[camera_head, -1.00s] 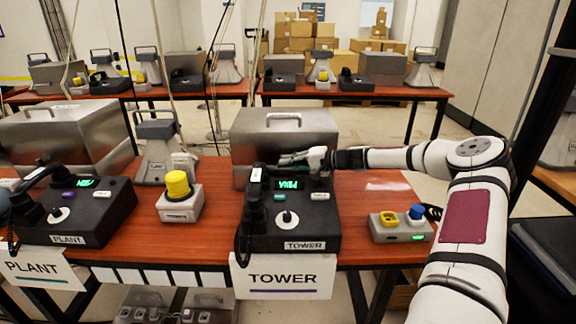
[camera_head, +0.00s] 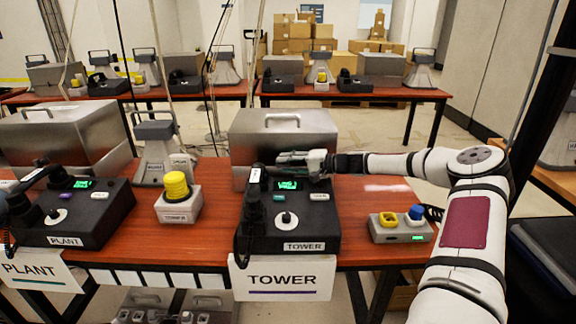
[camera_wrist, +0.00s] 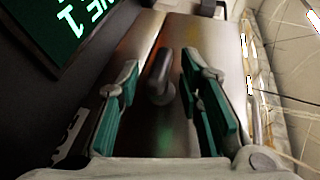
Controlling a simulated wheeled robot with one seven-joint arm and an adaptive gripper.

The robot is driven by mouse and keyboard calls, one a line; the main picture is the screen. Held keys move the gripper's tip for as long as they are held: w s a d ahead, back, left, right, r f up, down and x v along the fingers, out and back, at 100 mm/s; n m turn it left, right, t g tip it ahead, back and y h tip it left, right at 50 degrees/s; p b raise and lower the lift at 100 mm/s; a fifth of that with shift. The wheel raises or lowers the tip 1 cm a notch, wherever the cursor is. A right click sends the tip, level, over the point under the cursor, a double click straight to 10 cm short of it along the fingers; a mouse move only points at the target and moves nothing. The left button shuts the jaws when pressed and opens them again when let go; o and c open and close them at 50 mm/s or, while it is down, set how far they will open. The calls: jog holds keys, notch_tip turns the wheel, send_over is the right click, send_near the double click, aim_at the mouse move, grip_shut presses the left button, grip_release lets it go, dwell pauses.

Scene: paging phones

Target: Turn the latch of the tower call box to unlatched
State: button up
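The tower call box is the steel box (camera_head: 262,128) with a lid handle, behind the black TOWER phone desk unit (camera_head: 290,232). The wrist view shows its steel surface (camera_wrist: 205,40) close up. A dark rounded latch lever (camera_wrist: 160,72) stands out from the steel. My gripper (camera_wrist: 160,84) is open, with one green-padded finger to each side of the lever and gaps visible on both sides. In the head view my gripper (camera_head: 300,160) is at the box's front, just above the TOWER unit's back edge. The latch is hidden there.
The TOWER unit's green display (camera_head: 287,184) is close below my gripper, with a handset (camera_head: 254,210) at its left. A yellow-button box (camera_head: 178,197) stands left, a grey two-button box (camera_head: 400,228) right. Bare red tabletop (camera_head: 370,190) lies right of the steel box.

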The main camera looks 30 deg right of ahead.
jog(key=v, duration=1.2)
dwell(0.4)
